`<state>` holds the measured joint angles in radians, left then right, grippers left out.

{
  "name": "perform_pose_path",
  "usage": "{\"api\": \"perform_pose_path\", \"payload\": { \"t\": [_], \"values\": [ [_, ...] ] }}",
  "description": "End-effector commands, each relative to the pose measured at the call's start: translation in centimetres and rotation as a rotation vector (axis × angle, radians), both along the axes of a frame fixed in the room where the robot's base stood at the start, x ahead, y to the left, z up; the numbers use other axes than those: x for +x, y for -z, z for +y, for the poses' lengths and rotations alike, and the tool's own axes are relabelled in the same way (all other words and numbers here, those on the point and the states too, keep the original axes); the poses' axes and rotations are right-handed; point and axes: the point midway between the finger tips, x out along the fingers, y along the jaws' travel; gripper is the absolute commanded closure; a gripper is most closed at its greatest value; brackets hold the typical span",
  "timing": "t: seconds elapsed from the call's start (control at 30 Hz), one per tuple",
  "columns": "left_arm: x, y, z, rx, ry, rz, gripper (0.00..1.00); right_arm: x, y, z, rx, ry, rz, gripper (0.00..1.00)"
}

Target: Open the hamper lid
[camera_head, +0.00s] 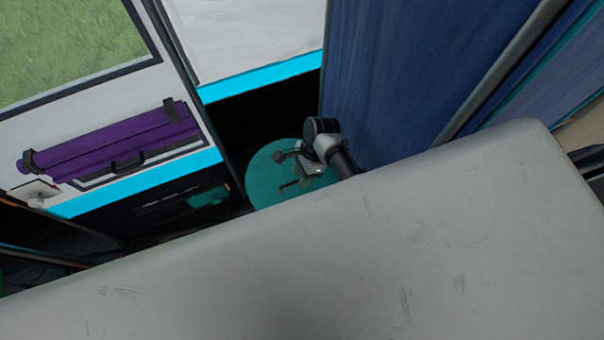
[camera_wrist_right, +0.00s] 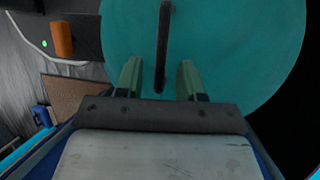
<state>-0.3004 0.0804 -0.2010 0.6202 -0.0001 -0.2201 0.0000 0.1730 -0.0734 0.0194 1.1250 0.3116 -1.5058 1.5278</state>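The hamper's round teal lid (camera_head: 263,180) shows low in the head view, between the tent wall and a blue curtain. It looks shut, but the hamper body is not clearly seen. In the right wrist view the teal lid (camera_wrist_right: 235,50) fills the upper part, with a dark bar handle (camera_wrist_right: 164,40) across it. My right gripper (camera_head: 284,171) is over the lid. Its two green fingers (camera_wrist_right: 159,77) are apart, with the near end of the handle in line between them. I cannot tell whether they touch it. My left gripper is not in view.
A blue curtain (camera_head: 400,75) hangs close to the right of the lid. A purple rolled flap (camera_head: 110,145) is on the tent wall at left. An orange cylinder (camera_wrist_right: 62,39) and a pale cable (camera_wrist_right: 62,60) lie left of the lid.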

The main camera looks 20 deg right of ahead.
Motion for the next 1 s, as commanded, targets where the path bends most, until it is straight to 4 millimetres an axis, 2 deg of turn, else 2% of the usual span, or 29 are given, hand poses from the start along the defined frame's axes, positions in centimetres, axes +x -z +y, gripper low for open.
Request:
{"api": "perform_pose_path", "payload": {
  "t": [0.2, 0.47, 0.77, 1.0],
  "values": [
    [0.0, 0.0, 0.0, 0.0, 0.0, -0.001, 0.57, 0.0, 0.0, 0.0, 0.0, 0.0, 0.0, 0.62],
    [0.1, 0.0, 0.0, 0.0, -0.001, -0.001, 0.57, 0.0, 0.0, 0.0, 0.0, 0.0, 0.0, 1.0],
    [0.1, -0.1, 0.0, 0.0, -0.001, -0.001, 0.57, 0.0, -0.1, -0.1, 0.0, 0.0, 0.002, 1.0],
    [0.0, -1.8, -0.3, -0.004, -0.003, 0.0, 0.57, -0.5, -1.4, -1.2, -0.003, 0.0, 0.056, 1.0]
  ]
}}
